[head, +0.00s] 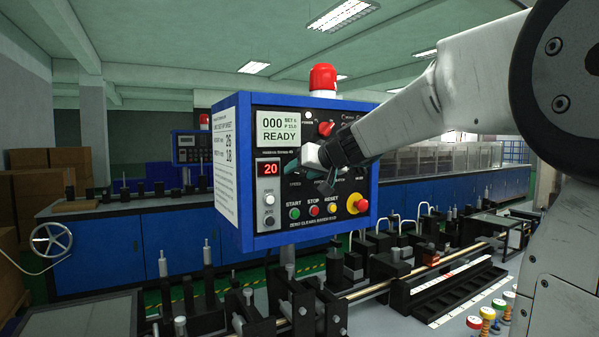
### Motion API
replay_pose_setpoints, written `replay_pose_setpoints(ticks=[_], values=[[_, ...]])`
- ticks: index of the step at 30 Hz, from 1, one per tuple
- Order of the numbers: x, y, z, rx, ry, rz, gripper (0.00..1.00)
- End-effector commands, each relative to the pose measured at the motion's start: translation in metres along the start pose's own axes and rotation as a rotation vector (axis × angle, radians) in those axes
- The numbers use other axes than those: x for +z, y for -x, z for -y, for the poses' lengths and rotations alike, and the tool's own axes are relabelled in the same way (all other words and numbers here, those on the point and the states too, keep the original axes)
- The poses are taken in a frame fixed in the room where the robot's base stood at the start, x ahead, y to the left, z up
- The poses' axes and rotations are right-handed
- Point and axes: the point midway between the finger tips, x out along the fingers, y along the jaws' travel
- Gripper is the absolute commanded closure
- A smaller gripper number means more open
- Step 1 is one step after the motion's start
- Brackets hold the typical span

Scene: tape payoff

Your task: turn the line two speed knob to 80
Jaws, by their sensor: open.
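A blue control box (241,180) with a black front panel stands at the middle of the head view. Its grey screen (278,128) reads 000 and READY, and a red display (268,169) below it reads 20. My gripper (306,179) is in front of the middle of this panel, with its jaws apart. A row of small labels runs just below the gripper; the knobs above them are mostly hidden by it. I cannot make out the speed knob, its pointer, or whether the gripper touches it. No line number is legible on the box.
Green, red and yellow buttons (313,210) and a red emergency stop (358,204) sit low on the panel. A red beacon (323,79) tops the box. Black machine fixtures and rails (385,283) fill the bench below. Another blue panel (190,149) stands farther back left.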

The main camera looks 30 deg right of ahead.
Motion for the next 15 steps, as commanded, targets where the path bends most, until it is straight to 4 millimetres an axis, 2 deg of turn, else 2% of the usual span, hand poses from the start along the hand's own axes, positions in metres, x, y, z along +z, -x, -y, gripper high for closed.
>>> replay_pose_setpoints(ticks=[5, 8, 10, 11, 15], values=[[0.0001, -0.0001, 0.0, 0.0, 0.0, 0.0, 0.46], [0.0002, -0.0001, -0.0001, 0.0, 0.0, 0.001, 0.69], [0.0003, 0.0, -0.0001, 0.0, 0.0, 0.001, 0.88], [0.0003, 0.0, -0.0002, 0.0, 0.0, 0.001, 0.91], [0.0004, 0.0, -0.0003, 0.0, -0.001, 0.001, 0.91]])
